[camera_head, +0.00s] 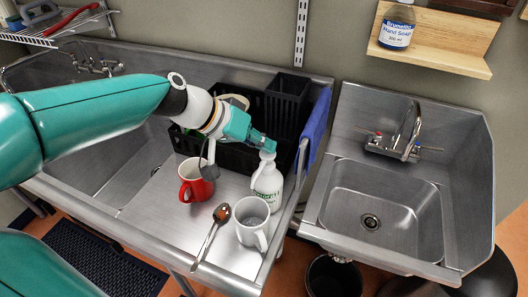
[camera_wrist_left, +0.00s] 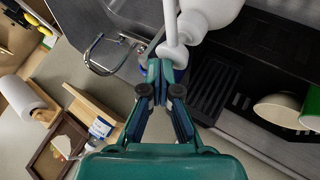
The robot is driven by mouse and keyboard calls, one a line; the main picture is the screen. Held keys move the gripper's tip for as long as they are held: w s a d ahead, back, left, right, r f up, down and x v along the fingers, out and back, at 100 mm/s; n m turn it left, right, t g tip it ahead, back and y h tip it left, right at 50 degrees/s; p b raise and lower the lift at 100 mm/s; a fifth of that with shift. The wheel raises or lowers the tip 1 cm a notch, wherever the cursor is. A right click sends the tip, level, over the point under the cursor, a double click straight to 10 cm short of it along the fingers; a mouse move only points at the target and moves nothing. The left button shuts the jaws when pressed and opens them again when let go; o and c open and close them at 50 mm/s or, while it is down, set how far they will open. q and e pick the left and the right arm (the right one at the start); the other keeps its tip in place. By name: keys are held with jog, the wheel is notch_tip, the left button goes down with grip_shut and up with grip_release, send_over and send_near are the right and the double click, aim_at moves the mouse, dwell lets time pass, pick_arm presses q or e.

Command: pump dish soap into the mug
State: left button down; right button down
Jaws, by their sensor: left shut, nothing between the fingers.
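A white dish soap bottle (camera_head: 267,185) with a pump top stands upright on the steel counter, near its right end. My left gripper (camera_head: 264,143) is shut and empty, with its fingertips right at the pump head. In the left wrist view the shut fingertips (camera_wrist_left: 163,68) overlap the white pump head (camera_wrist_left: 173,52); I cannot tell whether they press on it. A white mug (camera_head: 250,234) stands upright in front of the bottle, its handle toward the front. A red mug (camera_head: 203,189) stands left of the bottle. My right gripper is not in view.
A spoon (camera_head: 210,232) lies left of the white mug. A black dish rack (camera_head: 232,156) stands behind the bottle, and a blue cloth (camera_head: 317,125) hangs at the counter's right edge. A separate hand sink (camera_head: 380,208) is on the right, below a wooden shelf (camera_head: 440,52).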

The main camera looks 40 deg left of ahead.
aim_at(264, 154)
pick_arm(q)
jog(key=shift+r, duration=0.45)
notch_tip(264, 154, up, 6)
jog(key=p, duration=0.4)
jog(key=shift+p, duration=0.4)
dwell(0.5)
